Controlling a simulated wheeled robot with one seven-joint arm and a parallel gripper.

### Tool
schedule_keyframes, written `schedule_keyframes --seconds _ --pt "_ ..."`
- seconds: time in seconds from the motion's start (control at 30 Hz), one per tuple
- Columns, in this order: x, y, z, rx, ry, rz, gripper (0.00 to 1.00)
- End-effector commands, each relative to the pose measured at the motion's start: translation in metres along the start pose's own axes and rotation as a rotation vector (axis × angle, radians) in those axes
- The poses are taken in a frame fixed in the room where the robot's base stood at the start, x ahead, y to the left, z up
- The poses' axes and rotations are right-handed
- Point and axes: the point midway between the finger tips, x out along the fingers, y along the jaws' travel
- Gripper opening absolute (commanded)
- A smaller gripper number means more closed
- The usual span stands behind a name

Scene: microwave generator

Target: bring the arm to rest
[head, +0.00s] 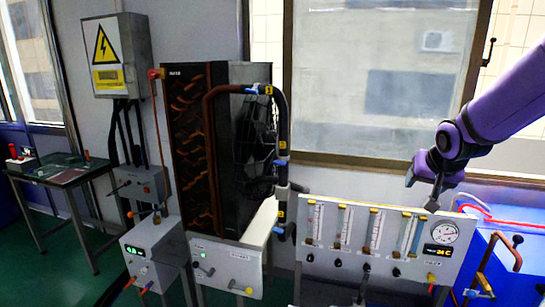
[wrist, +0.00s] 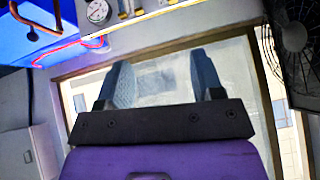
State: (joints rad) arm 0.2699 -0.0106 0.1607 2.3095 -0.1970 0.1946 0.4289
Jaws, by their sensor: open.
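My purple arm (head: 490,110) reaches in from the right edge of the head view. My gripper (head: 422,190) hangs near the upper right corner of the white flowmeter panel (head: 325,235), in front of the wall below the window as seen here. In the wrist view my gripper (wrist: 163,78) shows two grey fingers spread wide apart with nothing between them. I cannot tell from the head view how far the fingertips are from the panel.
The panel carries several flow tubes and a round gauge (head: 444,233). A blue cabinet (head: 510,260) with a brown handle stands at the right. A dark finned unit (head: 205,150) stands in the middle. A warning box (head: 117,55) hangs at left. A small table (head: 60,172) stands far left.

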Motion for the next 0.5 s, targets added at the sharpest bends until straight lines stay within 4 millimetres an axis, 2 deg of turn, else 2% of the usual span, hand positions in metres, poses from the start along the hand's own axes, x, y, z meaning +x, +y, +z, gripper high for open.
schedule_keyframes --seconds 0.03,0.1,0.27,0.5 --pt "-0.02 -0.002 0.005 -0.022 -0.002 0.006 0.61" --pt "-0.043 -0.003 0.014 -0.049 -0.014 0.016 0.61" --pt "-0.094 -0.002 0.039 -0.109 -0.046 0.028 0.61" --pt "-0.161 0.003 0.086 -0.192 -0.102 0.014 0.61"
